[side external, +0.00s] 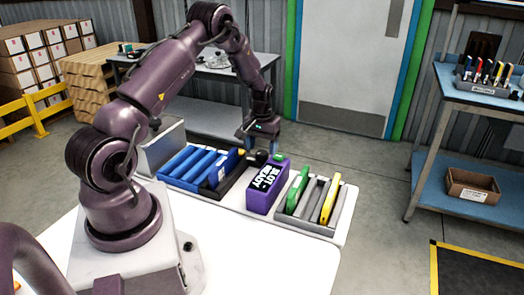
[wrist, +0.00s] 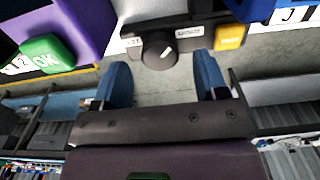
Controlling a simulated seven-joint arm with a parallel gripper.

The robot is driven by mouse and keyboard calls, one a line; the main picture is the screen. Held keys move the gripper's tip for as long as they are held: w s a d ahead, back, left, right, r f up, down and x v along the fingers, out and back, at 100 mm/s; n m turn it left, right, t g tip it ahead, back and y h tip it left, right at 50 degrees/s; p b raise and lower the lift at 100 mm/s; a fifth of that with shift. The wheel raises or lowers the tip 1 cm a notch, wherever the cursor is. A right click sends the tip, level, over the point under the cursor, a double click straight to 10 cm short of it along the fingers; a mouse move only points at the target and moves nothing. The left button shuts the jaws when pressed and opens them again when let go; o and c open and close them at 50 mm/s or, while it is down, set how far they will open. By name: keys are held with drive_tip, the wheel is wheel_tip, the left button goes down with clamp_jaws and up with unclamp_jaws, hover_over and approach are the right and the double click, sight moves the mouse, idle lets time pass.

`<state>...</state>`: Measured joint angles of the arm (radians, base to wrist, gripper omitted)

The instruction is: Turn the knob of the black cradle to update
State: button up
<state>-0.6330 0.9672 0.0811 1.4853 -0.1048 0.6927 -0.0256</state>
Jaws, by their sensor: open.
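The black cradle (wrist: 195,24) shows at the top of the wrist view. On its front is a round dark knob (wrist: 160,50) with a white pointer mark that slants up and to the right. A small label sits on each side of the knob; their text is too small to read surely. My gripper (wrist: 162,66) is open, with one blue finger to each side of the knob. In the side view my gripper (side external: 261,146) hangs over the end of the black cradle (side external: 222,190), beside the purple box.
A purple box (side external: 267,186) with a "SLOT READY" display stands right of the cradle; its green OK button (wrist: 47,53) shows in the wrist view. An orange button (wrist: 230,37) is beside the knob.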

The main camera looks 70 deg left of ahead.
sight(261, 153)
wheel_tip(261, 153, up, 11)
idle(0.3)
drive_tip(key=s+d+r+m+t, duration=0.2)
drive_tip(key=s+d+r, duration=0.3)
drive_tip(key=d, duration=0.5)
drive_tip(key=s+d+r+m+t, duration=0.1)
drive_tip(key=s+d+r+m, duration=0.3)
drive_tip(key=d, duration=0.6)
drive_tip(key=s+d+r+m+t, duration=0.2)
drive_tip(key=s+d+r+m, duration=0.1)
drive_tip(key=s+d+r, duration=0.5)
drive_tip(key=shift+d+r+t, duration=0.3)
drive_tip(key=shift+d+r, duration=0.6)
drive_tip(key=shift+d, duration=0.15)
